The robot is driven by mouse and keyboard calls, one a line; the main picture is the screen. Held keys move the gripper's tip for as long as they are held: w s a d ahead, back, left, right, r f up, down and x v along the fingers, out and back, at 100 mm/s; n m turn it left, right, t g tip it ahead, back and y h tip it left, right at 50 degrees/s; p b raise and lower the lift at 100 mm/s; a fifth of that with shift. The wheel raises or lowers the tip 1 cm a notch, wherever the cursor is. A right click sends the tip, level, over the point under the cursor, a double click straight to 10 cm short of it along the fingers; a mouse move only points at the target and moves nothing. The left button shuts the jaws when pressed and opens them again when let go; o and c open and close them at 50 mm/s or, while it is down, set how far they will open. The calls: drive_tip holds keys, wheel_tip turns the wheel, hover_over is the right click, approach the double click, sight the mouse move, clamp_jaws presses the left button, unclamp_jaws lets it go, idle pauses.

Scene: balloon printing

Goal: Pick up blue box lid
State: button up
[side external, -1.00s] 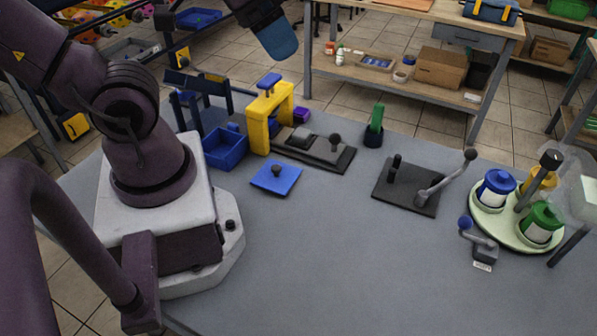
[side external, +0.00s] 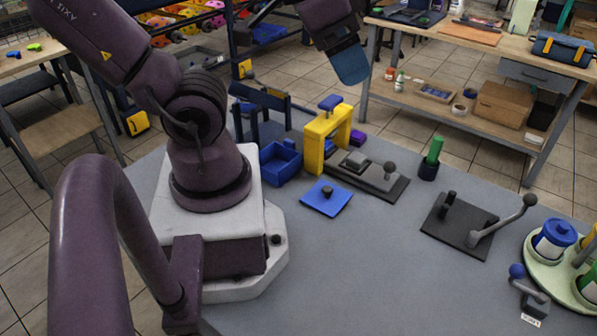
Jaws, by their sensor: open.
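The blue box lid (side external: 326,198) is a flat, square blue plate with a dark round knob on top. It lies on the grey table in front of the yellow press. The open blue box (side external: 280,165) stands behind it and to its left. My gripper (side external: 351,66), the blue end of my arm at the top centre, hangs high and apart from the lid, a little to its right in the picture. It points down and holds nothing that I can see. Its separate fingers are hard to make out.
The yellow press (side external: 316,142) and a dark plate with a knobbed slide (side external: 372,177) stand close behind the lid. A green-handled stamp (side external: 433,155), a lever plate (side external: 460,225) and a round tray with ink pots (side external: 540,268) are to the right. The table front is clear.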

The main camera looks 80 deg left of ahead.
drive_tip(key=c, duration=0.3)
